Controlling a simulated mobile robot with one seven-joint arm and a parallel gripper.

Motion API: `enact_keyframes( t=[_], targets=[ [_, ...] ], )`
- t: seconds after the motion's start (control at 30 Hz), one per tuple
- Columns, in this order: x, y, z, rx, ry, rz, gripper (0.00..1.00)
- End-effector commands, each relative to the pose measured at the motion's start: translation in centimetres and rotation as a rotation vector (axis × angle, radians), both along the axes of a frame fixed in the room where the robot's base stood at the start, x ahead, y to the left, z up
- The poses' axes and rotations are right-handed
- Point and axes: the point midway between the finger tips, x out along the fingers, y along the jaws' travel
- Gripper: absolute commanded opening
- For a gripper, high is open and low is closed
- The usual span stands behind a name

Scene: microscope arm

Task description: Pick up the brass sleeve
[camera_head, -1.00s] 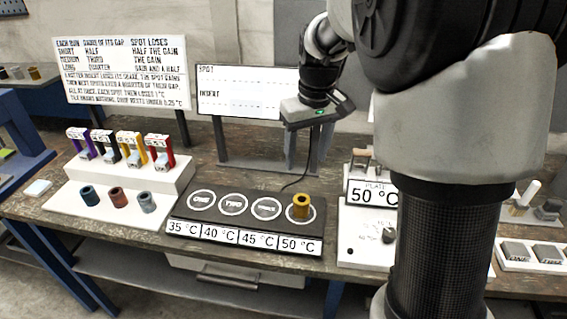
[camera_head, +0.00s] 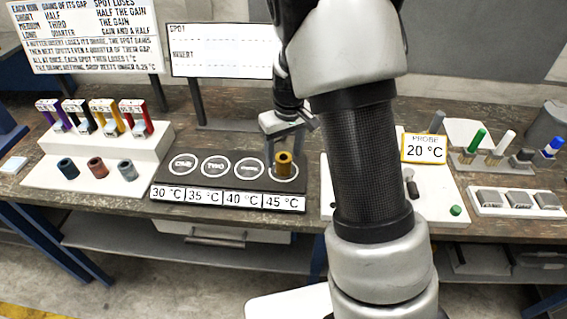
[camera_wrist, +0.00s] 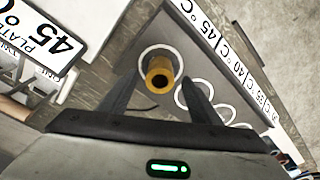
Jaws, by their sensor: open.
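The brass sleeve (camera_head: 284,163) stands upright on the rightmost ringed spot of the black plate (camera_head: 215,182), above the 45 °C label. In the wrist view the sleeve (camera_wrist: 159,72) shows its open top, inside a white ring. My gripper (camera_head: 285,145) is just behind and above the sleeve in the head view. In the wrist view its two fingers (camera_wrist: 160,88) are apart, one on each side of the sleeve, with nothing held. Whether the fingertips reach down to the sleeve's height is hard to tell.

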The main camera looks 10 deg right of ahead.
Motion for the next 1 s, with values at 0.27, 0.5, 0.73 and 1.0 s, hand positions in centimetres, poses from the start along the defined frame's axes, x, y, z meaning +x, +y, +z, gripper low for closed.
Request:
enact_keyframes(
  t=[0.27,0.5,0.73,1.0],
  targets=[
    [0.3,0.0,-2.1,0.000,-0.001,-0.001,0.57],
    [0.3,0.1,-2.1,0.000,-0.001,-0.001,0.44],
    [0.3,0.1,-2.1,0.000,-0.001,-0.001,0.05],
    [0.3,0.1,-1.8,0.001,-0.003,0.000,0.00]
  ],
)
